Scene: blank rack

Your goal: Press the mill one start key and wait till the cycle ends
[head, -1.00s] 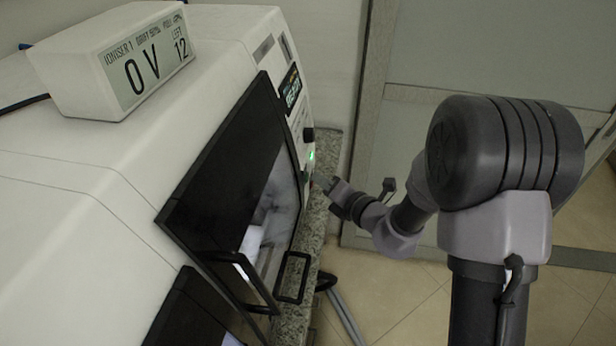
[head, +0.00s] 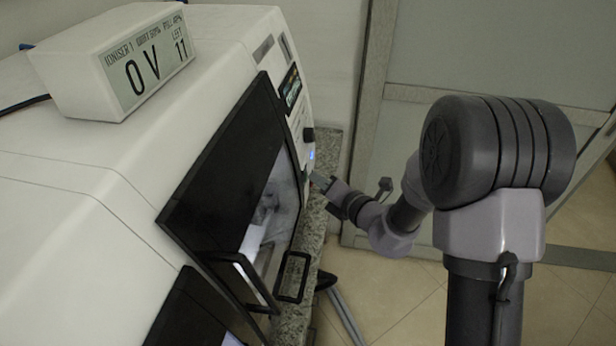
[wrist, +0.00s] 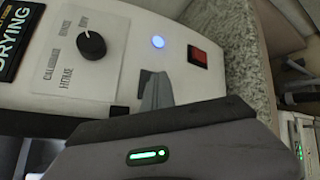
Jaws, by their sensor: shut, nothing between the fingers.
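The mill (head: 70,200) is a white machine with a dark window door (head: 225,180) in the head view; I cannot read which number it bears. On its front panel a small round key (head: 311,155) glows blue. In the wrist view the lit key (wrist: 158,41) sits between a black dial and a red switch. My gripper (head: 318,178) is shut and empty, close in front of the panel just below the lit key. In the wrist view its fingertips (wrist: 156,88) stand apart from the key, which is fully visible.
A black dial (wrist: 91,44), a red rocker switch (wrist: 197,57) and a display reading "DRYING" (wrist: 12,35) share the panel. An ioniser box (head: 80,65) on top reads 0 V, 11 left. A granite ledge (head: 318,215) runs beside the machine. A glazed partition (head: 470,60) stands behind my arm.

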